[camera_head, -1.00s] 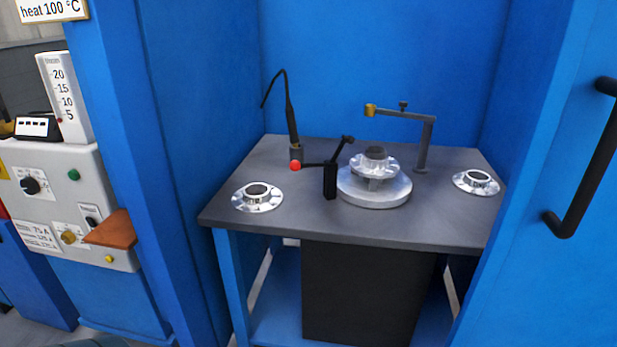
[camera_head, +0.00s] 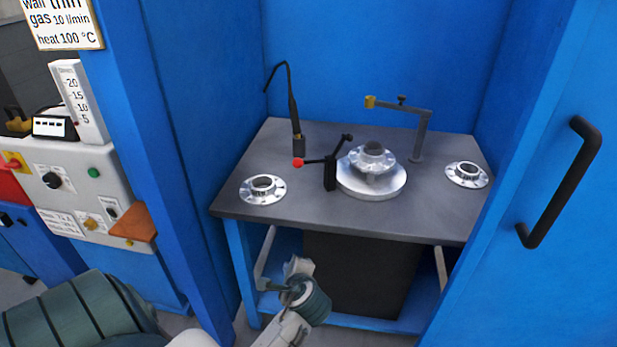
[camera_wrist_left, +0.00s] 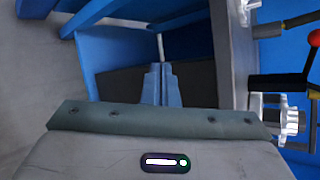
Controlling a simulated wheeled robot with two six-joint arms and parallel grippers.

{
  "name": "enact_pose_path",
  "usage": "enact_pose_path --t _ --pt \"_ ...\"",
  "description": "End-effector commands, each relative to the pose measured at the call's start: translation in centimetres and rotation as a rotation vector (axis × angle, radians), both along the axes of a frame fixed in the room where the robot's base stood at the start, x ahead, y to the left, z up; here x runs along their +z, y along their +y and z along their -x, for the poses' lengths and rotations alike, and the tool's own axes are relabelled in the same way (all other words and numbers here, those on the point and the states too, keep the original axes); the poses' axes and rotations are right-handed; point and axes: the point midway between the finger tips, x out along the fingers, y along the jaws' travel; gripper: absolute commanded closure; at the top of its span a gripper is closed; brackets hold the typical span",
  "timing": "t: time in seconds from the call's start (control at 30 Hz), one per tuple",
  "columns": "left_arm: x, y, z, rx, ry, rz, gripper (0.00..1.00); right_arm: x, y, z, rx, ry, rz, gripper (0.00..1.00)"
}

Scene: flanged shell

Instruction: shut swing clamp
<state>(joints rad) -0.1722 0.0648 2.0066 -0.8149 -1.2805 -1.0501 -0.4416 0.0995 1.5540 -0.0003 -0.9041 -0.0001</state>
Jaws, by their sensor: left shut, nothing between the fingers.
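The swing clamp (camera_head: 331,172) is a black upright post on the grey bench, just left of the round silver turntable (camera_head: 372,188). Its lever ends in a red ball (camera_head: 298,162) at the left. Its black arm slants up to the right, with the tip beside the flanged shell (camera_head: 372,157) and apart from its top, as far as I can see. My left gripper (camera_head: 298,267) is below and in front of the bench edge, away from the clamp. In the left wrist view its fingers (camera_wrist_left: 161,85) are together and empty; the red ball (camera_wrist_left: 315,38) shows at the right edge. My right gripper is not in view.
Loose flanges lie on the bench at left (camera_head: 262,189) and right (camera_head: 467,174). A black torch (camera_head: 294,115) stands behind the clamp. A grey post with a gold-tipped arm (camera_head: 418,130) stands behind the turntable. Blue walls and a black-handled door (camera_head: 560,185) flank the bench.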

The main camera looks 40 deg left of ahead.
Motion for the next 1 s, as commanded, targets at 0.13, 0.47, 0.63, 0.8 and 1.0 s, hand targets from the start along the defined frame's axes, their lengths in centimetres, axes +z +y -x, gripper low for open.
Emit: enact_pose_path --t 0.13,0.47,0.63,0.8,1.0 --pt "2.9 1.6 -5.7 -0.13 0.205 -0.376 1.0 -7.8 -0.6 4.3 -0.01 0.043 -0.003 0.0" --pt "8.4 1.7 -13.7 -0.257 0.625 -0.949 1.0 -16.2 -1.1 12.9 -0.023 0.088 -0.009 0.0" --pt "9.3 1.5 -14.9 -0.268 0.704 -1.038 1.0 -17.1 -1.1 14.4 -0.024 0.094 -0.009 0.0" --pt "9.4 1.5 -15.0 -0.268 0.709 -1.044 1.0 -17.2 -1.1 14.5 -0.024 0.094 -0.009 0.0" --pt "9.4 1.5 -14.9 -0.268 0.708 -1.042 1.0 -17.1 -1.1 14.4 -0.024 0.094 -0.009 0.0"
